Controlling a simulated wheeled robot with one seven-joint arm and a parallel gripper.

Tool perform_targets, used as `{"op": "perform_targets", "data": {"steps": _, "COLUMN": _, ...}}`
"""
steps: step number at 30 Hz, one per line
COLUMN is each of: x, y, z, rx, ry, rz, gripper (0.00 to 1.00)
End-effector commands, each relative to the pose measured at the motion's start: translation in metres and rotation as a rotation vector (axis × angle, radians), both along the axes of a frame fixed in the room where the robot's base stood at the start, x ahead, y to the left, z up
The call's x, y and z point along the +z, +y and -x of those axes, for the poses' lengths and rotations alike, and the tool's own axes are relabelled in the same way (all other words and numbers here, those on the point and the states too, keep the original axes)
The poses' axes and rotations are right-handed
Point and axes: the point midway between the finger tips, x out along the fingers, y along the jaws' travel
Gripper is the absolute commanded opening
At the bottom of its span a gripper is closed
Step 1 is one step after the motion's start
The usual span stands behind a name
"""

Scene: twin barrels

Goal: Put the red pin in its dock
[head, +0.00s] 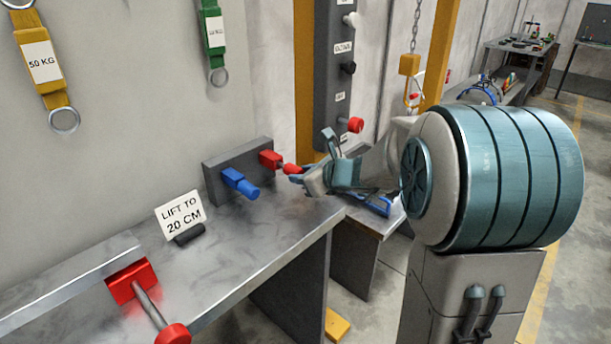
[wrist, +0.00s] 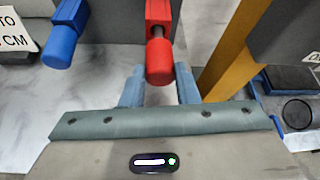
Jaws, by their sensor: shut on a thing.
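The red pin (wrist: 160,62) has a round red knob on a short metal shaft. It points at the red dock (wrist: 159,12), a square red block on a dark grey board, and a short length of shaft shows between them. My gripper (wrist: 160,88) has its two blue-grey fingers on either side of the knob and is shut on it. In the head view the knob (head: 291,169) sits at the fingertips of my gripper (head: 297,173), just right of the red dock (head: 270,159). How deep the shaft sits in the dock cannot be told.
A blue peg (head: 240,182) sticks out of the board (head: 222,172) left of the red dock. A yellow post (head: 306,85) stands behind. A "LIFT TO 20 CM" sign (head: 180,213) and a red-knobbed rod (head: 150,305) are at the bench's left. The mid-bench (head: 245,240) is clear.

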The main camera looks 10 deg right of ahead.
Motion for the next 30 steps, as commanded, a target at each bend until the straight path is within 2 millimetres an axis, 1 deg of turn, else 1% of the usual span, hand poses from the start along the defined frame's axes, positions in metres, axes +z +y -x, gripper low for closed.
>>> {"op": "perform_targets", "data": {"steps": 30, "x": 0.000, "y": 0.015, "z": -0.021, "rx": 0.000, "ry": 0.000, "rz": 0.001, "gripper": 0.00}}
